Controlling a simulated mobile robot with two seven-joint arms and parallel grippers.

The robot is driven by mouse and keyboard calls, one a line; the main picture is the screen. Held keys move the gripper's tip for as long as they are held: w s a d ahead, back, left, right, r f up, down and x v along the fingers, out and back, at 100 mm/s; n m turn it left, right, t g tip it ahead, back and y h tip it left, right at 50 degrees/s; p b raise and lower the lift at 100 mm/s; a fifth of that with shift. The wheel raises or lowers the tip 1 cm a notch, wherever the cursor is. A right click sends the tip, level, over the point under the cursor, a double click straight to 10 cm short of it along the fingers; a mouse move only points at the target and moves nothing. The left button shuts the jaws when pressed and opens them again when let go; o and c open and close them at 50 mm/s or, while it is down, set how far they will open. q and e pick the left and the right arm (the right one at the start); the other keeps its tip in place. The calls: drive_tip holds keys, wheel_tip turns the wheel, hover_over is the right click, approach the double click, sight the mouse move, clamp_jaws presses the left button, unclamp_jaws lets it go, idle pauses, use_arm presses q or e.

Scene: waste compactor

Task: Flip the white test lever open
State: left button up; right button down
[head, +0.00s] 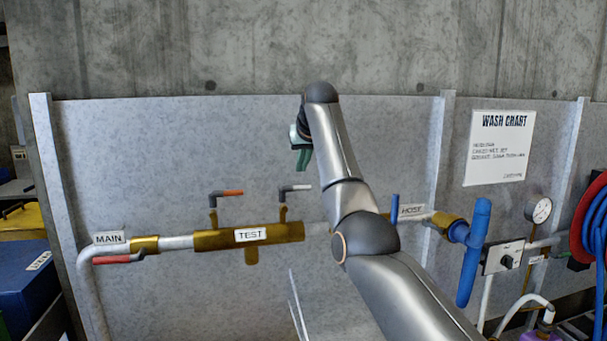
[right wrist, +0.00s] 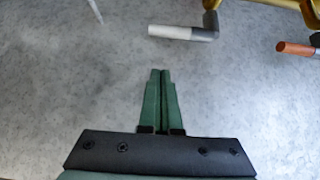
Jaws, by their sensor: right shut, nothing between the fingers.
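The white test lever (head: 299,188) has a grey elbow and lies level, its white end pointing right, above the brass TEST manifold (head: 270,234). It also shows near the top of the right wrist view (right wrist: 172,32), apart from my fingertips. My right gripper (head: 302,164) has green fingers and hangs over the lever in the head view; it is partly hidden by my wrist. The right wrist view shows its fingers (right wrist: 160,72) together and empty, a short gap from the lever's white end. My left gripper is not in view.
An orange-tipped lever (head: 231,193) stands left of the white one; the red MAIN lever (head: 112,259) is farther left. My right arm crosses the pipe near the HOIST label (head: 411,210) and a blue handle (head: 395,207). The grey panel (head: 200,140) above the levers is clear.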

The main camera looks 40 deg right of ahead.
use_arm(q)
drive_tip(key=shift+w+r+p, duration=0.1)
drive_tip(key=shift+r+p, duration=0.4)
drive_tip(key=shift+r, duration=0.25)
use_arm(e)
drive_tip(key=shift+s+a+f, duration=0.15)
drive_tip(key=shift+s+f, duration=0.1)
drive_tip(key=shift+f, duration=0.3)
drive_tip(key=shift+s+a+f, duration=0.1)
drive_tip(key=shift+s+f, duration=0.1)
drive_tip(key=shift+f, duration=0.35)
drive_tip(key=shift+s+a+f, duration=0.15)
drive_tip(key=shift+s+f, duration=0.1)
drive_tip(key=shift+f, duration=0.3)
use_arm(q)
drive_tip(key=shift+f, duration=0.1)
use_arm(e)
drive_tip(key=shift+s, duration=0.1)
drive_tip(key=shift+a+m+b, duration=0.15)
drive_tip(key=shift+m+b, duration=0.15)
drive_tip(key=shift+b, duration=0.05)
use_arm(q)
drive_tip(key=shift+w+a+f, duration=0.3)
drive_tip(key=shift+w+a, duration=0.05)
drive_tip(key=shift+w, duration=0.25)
use_arm(e)
drive_tip(key=shift+s, duration=0.1)
